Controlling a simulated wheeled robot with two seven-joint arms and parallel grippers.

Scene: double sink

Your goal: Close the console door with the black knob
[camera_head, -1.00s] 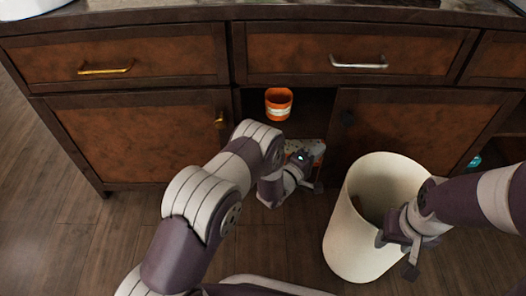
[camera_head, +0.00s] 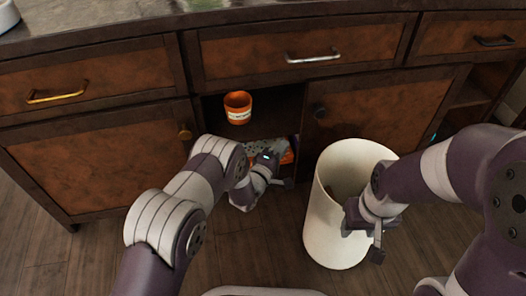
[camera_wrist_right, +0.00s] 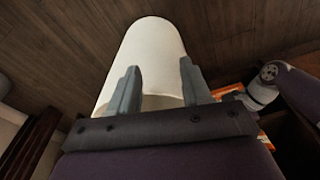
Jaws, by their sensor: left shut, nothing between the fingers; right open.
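The console door (camera_head: 375,118) is a brown panel right of the open compartment. Its black knob (camera_head: 319,112) is near its upper left corner. Open space shows on both sides of this door. My left gripper (camera_head: 285,183) is shut and empty, low in front of the open compartment, left of and below the knob, and apart from it. My right gripper (camera_head: 362,232) is open beside the white bin, below the door. In the right wrist view its two fingers (camera_wrist_right: 160,90) are spread, with the bin beyond them.
The tall white bin (camera_head: 325,225) stands on the floor before the door. The open compartment holds an orange cup (camera_head: 238,107) above and a partly hidden grey and orange item (camera_head: 262,148) below. A closed door with a brass knob (camera_head: 185,134) is at left.

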